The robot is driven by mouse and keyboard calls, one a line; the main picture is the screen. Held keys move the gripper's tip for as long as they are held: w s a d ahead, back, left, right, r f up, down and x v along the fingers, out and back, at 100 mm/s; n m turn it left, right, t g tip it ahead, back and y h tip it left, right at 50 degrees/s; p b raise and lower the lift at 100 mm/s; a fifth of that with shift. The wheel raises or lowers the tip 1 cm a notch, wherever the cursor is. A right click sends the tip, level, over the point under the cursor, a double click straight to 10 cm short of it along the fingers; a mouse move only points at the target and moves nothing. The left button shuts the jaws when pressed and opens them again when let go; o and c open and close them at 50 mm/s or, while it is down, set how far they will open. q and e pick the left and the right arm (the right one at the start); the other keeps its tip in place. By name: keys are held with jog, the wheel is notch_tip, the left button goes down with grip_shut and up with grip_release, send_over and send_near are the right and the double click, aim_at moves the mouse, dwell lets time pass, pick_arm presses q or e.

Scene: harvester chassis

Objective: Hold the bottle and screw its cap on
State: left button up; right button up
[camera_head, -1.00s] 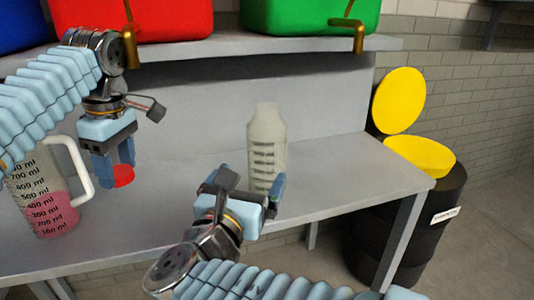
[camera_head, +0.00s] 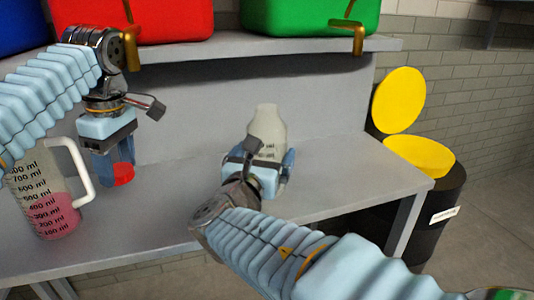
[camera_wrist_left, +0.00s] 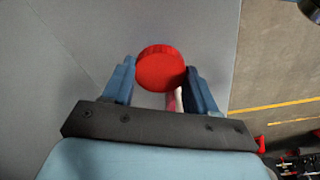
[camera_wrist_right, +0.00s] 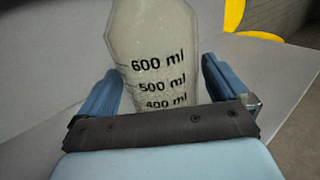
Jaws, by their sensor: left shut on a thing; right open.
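The bottle (camera_head: 267,125) stands upright on the grey bench, pale and translucent, with no cap on its neck. In the right wrist view the bottle (camera_wrist_right: 155,50) shows its ml markings between the fingers. My right gripper (camera_head: 268,170) is open, with its fingers on either side of the bottle's body; its lower part is hidden behind the gripper. The red cap (camera_head: 123,174) is in my left gripper (camera_head: 116,172), which is shut on it above the bench at left. The left wrist view shows the red cap (camera_wrist_left: 160,68) between the fingertips.
A measuring jug (camera_head: 50,195) with pink liquid stands left on the bench (camera_head: 165,225), close to my left gripper. A shelf (camera_head: 230,48) with red and green containers and brass taps runs above. A black bin (camera_head: 425,215) with a yellow lid stands at right.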

jog(key=shift+x, duration=0.95)
jog(key=c, duration=0.8)
jog(key=shift+r, duration=0.15)
